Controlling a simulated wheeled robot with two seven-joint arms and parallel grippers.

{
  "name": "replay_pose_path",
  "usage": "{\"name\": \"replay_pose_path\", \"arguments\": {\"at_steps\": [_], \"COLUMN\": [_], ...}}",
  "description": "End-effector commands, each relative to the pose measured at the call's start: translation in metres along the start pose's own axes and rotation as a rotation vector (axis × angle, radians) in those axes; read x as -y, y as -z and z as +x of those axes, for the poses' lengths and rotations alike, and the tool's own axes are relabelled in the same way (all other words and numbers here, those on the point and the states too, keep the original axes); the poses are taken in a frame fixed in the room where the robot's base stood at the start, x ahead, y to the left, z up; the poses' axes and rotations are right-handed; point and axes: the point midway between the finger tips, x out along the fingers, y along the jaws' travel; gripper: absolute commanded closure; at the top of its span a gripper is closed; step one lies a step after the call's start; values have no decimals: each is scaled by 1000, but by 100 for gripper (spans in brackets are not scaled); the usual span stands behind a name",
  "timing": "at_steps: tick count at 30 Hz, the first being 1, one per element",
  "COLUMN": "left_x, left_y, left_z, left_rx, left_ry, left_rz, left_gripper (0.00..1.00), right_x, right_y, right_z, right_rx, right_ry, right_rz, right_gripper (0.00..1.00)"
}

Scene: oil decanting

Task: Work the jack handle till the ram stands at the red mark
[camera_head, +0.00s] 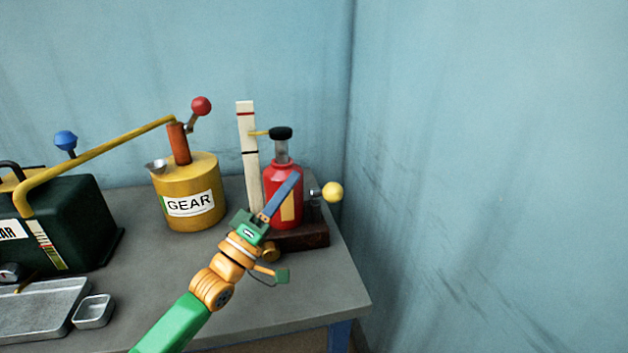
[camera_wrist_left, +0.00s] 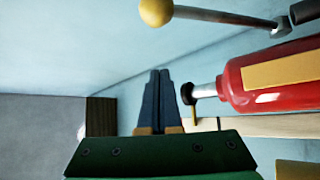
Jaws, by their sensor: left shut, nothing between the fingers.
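The red jack (camera_head: 269,190) stands on a dark base at the right of the table. Its silver ram (camera_head: 282,152) carries a black cap and a yellow pointer (camera_head: 259,133). The pointer meets the pale post (camera_head: 252,178) below the red mark (camera_head: 244,114) and above a black line. The jack handle ends in a yellow ball (camera_head: 332,192), low at the jack's right; ball (camera_wrist_left: 157,12) and rod also show in the left wrist view. My left gripper (camera_head: 295,176) is shut and empty, its blue fingers (camera_wrist_left: 158,74) in front of the jack body, apart from the handle ball.
A yellow can labelled GEAR (camera_head: 176,218) with a red-knobbed crank stands left of the jack. A dark green box (camera_head: 80,222) and metal trays (camera_head: 93,311) are further left. The blue wall (camera_head: 480,170) rises close on the right.

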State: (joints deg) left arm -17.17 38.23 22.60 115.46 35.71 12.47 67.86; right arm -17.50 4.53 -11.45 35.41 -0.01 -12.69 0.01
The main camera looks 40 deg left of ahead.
Motion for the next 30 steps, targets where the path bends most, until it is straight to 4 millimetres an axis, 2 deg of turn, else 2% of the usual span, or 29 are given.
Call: {"name": "replay_pose_path", "arguments": {"at_steps": [1, 5, 7, 12, 24, 26, 30], "left_x": [-4, -4, -1, 0, 1, 3, 17], "left_y": [3, 2, -14, -33, -39, -41, -58], "left_z": [13, 40, 31, 24, 21, 18, 1], "left_rx": [-3, -1, 1, 1, 2, 2, 3], "left_ry": [-5, -4, 4, 3, 1, -7, -74], "left_rz": [0, 1, -4, -2, 2, 9, 72], "left_gripper": [100, 100, 100, 100, 100, 100, 100], "right_x": [0, -1, -1, -1, -2, -2, -1], "right_y": [1, 4, 5, 6, 6, 6, 3], "right_z": [-7, -14, -16, -19, -19, -13, 25], "right_rx": [-1, -5, -6, -8, -10, -10, -10], "right_ry": [0, -1, -1, -2, -2, -2, -2], "right_rz": [0, 0, 0, 0, -1, -1, -1], "right_gripper": [50, 50, 50, 50, 50, 50, 50]}}
